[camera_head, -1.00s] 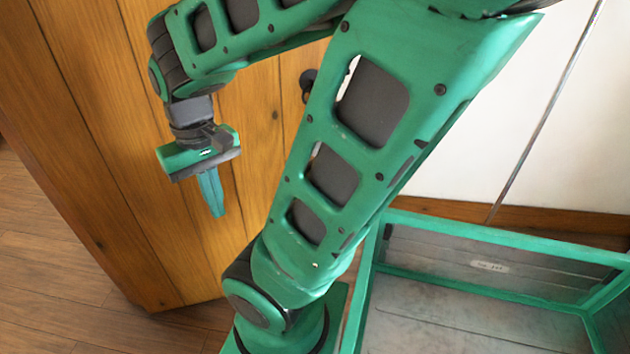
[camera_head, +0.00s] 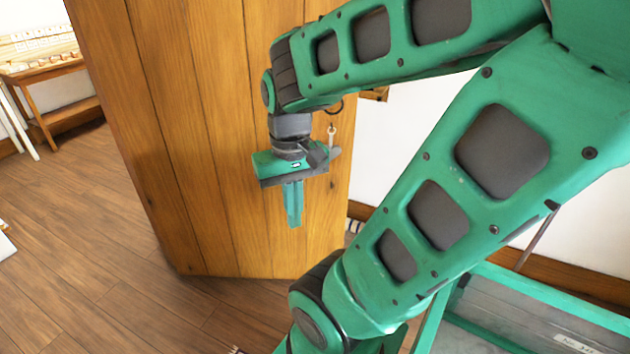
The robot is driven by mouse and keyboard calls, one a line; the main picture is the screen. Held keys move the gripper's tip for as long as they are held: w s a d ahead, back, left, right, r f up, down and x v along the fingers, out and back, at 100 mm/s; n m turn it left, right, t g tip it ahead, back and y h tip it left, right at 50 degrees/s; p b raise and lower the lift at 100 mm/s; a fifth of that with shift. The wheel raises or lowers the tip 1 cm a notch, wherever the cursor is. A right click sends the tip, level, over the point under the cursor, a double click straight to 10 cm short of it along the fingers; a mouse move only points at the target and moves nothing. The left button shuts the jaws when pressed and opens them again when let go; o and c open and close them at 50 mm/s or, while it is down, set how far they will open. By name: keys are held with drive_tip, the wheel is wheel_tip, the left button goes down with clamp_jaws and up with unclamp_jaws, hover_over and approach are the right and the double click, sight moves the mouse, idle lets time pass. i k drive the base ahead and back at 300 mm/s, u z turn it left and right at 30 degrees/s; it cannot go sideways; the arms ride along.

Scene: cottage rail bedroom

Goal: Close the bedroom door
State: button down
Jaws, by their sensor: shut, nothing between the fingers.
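The bedroom door (camera_head: 215,180) is a tall panel of orange-brown wooden planks. It stands ajar, with floor showing to its left and white wall to its right. A dark ring-like fitting with a pale key-like piece (camera_head: 332,132) shows near its right side, partly behind my arm. My gripper (camera_head: 293,222) hangs fingers-down in front of the door's right part. The fingers are together and hold nothing. I cannot tell whether the gripper touches the door. My arm hides the upper right of the door.
A white wall (camera_head: 405,125) with a wooden skirting board (camera_head: 590,277) is on the right.

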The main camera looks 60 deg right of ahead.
sight(180, 80)
drive_tip(key=z, duration=1.55)
drive_tip(key=i, duration=1)
drive_tip(key=u, duration=0.05)
